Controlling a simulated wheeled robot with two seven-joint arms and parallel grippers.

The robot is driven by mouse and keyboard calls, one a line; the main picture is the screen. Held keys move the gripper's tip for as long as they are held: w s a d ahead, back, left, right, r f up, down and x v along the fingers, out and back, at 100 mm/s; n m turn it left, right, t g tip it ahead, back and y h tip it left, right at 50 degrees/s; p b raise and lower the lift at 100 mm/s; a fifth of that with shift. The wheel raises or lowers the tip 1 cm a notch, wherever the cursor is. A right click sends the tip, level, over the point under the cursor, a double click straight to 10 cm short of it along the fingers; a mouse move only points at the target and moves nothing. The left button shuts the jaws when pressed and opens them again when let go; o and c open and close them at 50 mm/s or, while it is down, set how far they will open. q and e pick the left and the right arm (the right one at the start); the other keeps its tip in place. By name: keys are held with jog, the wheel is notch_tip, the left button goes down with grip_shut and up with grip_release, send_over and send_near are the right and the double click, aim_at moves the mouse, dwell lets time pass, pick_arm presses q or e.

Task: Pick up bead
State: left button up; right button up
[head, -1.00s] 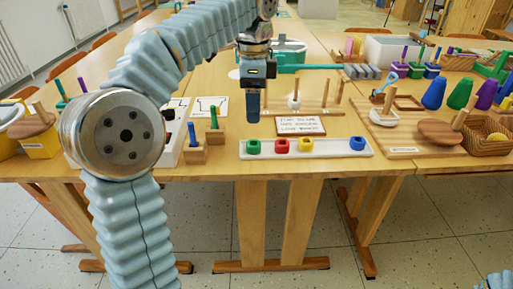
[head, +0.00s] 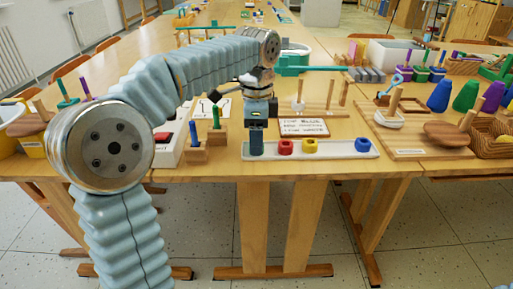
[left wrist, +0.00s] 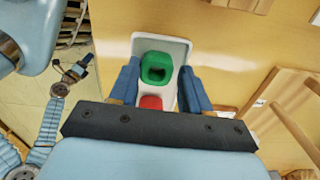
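A white tray (head: 336,150) lies at the front edge of the table with a row of beads. The red bead (head: 285,146), yellow bead (head: 310,146) and blue bead (head: 362,145) show in the head view. The green bead is hidden there behind my left gripper (head: 256,148), which points down over the tray's left end. In the left wrist view the green bead (left wrist: 155,68) lies between the two open blue fingers, with gaps on both sides. The red bead (left wrist: 150,102) is partly hidden by the gripper body. My right gripper is out of view.
A small lettered sign (head: 303,128) stands just behind the tray. Wooden pegs on a base (head: 330,95) are behind it. Peg blocks (head: 216,148) stand left of the gripper. A wooden board with pegs (head: 405,150) lies to the right.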

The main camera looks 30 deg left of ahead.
pick_arm(q)
jog(key=c, duration=0.7)
jog(key=shift+o, duration=0.2)
jog(key=shift+r, duration=0.55)
jog(key=s+d+r+p, duration=0.1)
jog(key=s+d+r, duration=0.6)
jog(key=s+r, duration=0.4)
jog(key=shift+s+d+r, duration=0.3)
jog(key=shift+s+r, duration=0.1)
jog(key=shift+r, duration=0.05)
